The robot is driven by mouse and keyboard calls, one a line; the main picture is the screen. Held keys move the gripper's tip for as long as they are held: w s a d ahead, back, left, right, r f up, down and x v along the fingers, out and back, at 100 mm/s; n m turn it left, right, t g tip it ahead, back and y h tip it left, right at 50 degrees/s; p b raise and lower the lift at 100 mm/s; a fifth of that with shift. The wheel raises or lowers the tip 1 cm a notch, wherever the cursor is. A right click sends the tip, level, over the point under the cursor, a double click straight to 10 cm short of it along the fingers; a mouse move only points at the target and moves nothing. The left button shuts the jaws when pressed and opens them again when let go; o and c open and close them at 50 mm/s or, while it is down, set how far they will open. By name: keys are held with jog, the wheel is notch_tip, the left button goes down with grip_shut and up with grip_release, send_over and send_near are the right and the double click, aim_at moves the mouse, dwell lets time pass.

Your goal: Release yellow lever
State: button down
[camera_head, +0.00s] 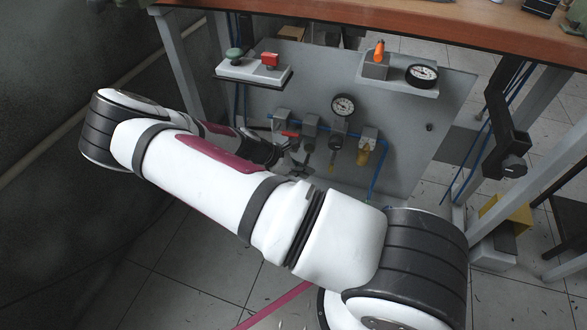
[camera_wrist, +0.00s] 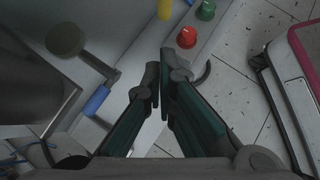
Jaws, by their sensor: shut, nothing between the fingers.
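A yellow upright piece (camera_wrist: 165,9) shows at the top edge of the wrist view, cut off by the frame; I cannot tell for sure if it is the yellow lever.
A red knob (camera_wrist: 187,38) and a green knob (camera_wrist: 206,10) stand right of my fingertips. A blue-handled lever (camera_wrist: 97,101) lies to their left. A wooden tabletop (camera_head: 440,32) overhangs.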

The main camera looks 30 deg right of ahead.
jog(key=shift+s+d+f+b, duration=0.1)
jog(key=shift+s+d+b, duration=0.1)
jog(key=shift+d, duration=0.45)
jog(key=shift+s+d+b, duration=0.2)
jog(key=shift+s+d, duration=0.05)
jog(key=shift+d, duration=0.45)
jog(key=shift+s+d+f+b, duration=0.1)
jog(key=shift+s+d+b, duration=0.1)
jog(key=shift+d, duration=0.45)
